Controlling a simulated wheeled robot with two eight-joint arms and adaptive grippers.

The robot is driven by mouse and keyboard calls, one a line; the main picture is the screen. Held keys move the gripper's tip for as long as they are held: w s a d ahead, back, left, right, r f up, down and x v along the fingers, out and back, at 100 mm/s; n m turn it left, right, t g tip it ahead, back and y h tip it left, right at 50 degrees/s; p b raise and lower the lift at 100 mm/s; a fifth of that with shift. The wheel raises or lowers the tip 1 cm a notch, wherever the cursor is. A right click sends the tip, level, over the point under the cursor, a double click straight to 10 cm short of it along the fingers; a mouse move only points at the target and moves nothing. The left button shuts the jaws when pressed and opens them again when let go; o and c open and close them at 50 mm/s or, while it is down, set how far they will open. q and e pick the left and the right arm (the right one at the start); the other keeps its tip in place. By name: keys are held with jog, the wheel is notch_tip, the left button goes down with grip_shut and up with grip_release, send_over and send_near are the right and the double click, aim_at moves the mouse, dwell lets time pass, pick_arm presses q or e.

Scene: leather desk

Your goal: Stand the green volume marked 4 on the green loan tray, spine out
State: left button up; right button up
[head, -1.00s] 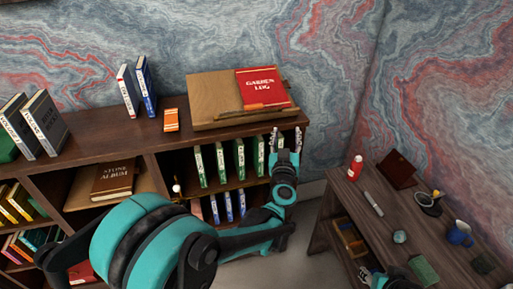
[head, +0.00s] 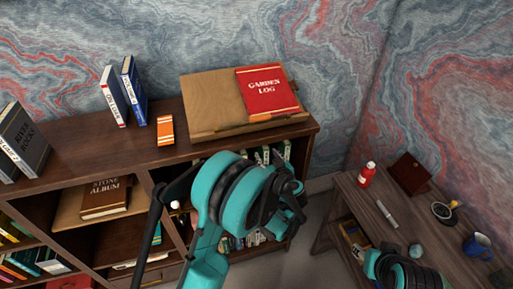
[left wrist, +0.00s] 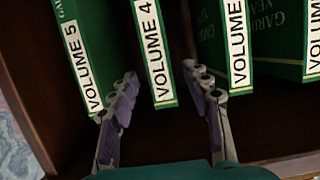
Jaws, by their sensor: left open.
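The green volume marked 4 (left wrist: 151,50) stands on a shelf in the left wrist view, its white spine label facing out. My left gripper (left wrist: 160,78) is open, with one finger on each side of that spine. The volume marked 5 (left wrist: 76,52) stands to its left and another green volume (left wrist: 237,45) to its right, with a gap on each side. In the head view my left arm hides most of the shelf row and the fingertips. I cannot make out the green loan tray. Part of my right arm shows at bottom right; its gripper does not.
A desk at right carries a red bottle (head: 367,174), a blue mug (head: 477,246) and small items. Shelf boards and dividers surround the gripper.

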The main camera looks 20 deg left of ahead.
pick_arm(q)
jog(key=x, duration=0.3)
jog(key=shift+s+b, duration=0.1)
jog(key=shift+b, duration=0.2)
jog(key=b+x, duration=0.2)
jog(key=x, duration=0.3)
jog(key=shift+w+a, duration=0.2)
jog(key=shift+w, duration=0.05)
grip_shut()
